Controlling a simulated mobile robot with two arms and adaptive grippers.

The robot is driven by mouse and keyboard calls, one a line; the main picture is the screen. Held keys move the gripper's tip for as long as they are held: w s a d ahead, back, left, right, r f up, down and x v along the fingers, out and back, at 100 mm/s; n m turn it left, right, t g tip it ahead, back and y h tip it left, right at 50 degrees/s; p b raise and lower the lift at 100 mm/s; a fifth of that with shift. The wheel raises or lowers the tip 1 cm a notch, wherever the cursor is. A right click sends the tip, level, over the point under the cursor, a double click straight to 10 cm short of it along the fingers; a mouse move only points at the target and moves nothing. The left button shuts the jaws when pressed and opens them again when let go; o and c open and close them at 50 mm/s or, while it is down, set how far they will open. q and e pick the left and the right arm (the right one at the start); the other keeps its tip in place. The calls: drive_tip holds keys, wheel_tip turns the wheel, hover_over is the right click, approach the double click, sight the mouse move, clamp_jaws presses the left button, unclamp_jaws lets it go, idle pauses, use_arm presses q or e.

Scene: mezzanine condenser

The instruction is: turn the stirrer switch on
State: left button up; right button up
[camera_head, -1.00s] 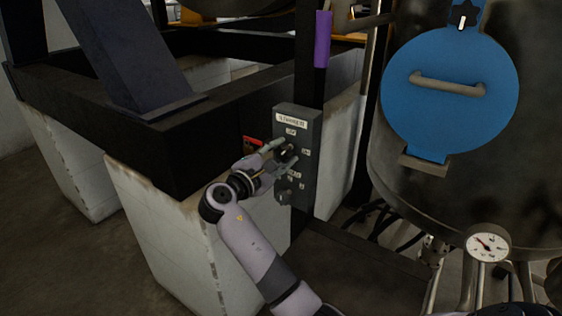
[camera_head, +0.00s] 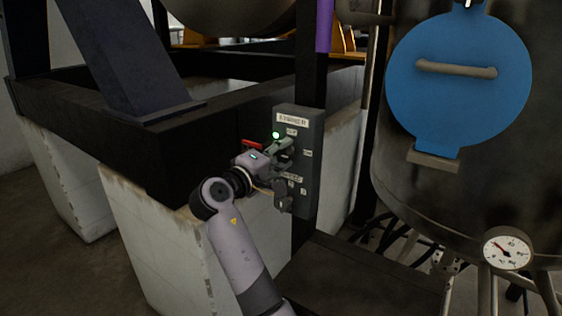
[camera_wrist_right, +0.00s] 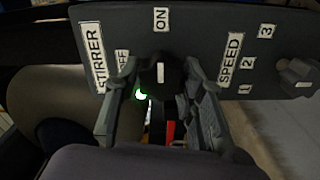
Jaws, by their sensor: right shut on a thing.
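The grey STIRRER switch box (camera_head: 312,165) is fixed to a dark post in the head view. Its black stirrer knob (camera_wrist_right: 160,74) is between the fingers of my right gripper (camera_head: 280,150), which is shut on it. The knob's white mark lines up with the ON label (camera_wrist_right: 161,18). The OFF label (camera_wrist_right: 122,62) is partly hidden by a finger. A green light (camera_head: 275,135) glows by the box's left edge and also shows in the wrist view (camera_wrist_right: 141,94). In the head view the fingers mostly hide the knob. My left gripper is out of view.
A speed knob (camera_head: 284,195) sits lower on the same box, close under my gripper. A black frame (camera_head: 185,150) on white blocks (camera_head: 150,235) stands left. A metal tank with a blue round hatch (camera_head: 458,80) and a gauge (camera_head: 507,248) stands right.

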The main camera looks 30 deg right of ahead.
drive_tip(key=shift+f, duration=0.1)
idle(0.3)
drive_tip(key=o, duration=1.1)
drive_tip(key=shift+o, duration=0.2)
drive_tip(key=v, duration=0.7)
drive_tip(key=shift+a, duration=0.3)
drive_tip(key=shift+s, duration=0.1)
